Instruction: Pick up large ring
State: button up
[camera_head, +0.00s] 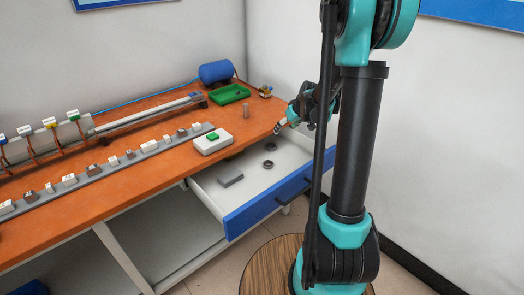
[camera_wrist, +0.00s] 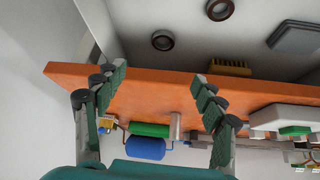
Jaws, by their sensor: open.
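Two dark rings lie apart on the floor of the open drawer (camera_head: 205,187). One ring (camera_head: 270,147) is nearer the drawer's far side wall and also shows in the wrist view (camera_wrist: 162,33). The other ring (camera_head: 268,164) is nearer the viewer and is partly cut by the wrist view's top edge (camera_wrist: 209,10). It looks slightly bigger there, but I cannot tell surely which is the large ring. My gripper (camera_head: 277,128) is above the workbench's right end, beside the drawer. In the wrist view its fingers (camera_wrist: 158,73) are spread, with nothing between them.
A grey block (camera_head: 230,176) also lies in the drawer. The orange workbench (camera_head: 130,150) carries a white box with a green button (camera_head: 212,141), a green tray (camera_head: 230,94), a blue cylinder (camera_head: 216,71) and a small clear cup (camera_head: 246,111).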

send_near(273, 144)
jog(key=shift+a+f, duration=0.65)
jog(key=shift+f, duration=0.2)
jog(key=shift+a+x, duration=0.2)
jog(key=shift+x, duration=2.55)
jog(key=shift+s, duration=0.25)
jog(key=c, duration=1.3)
jog(key=shift+c, duration=0.2)
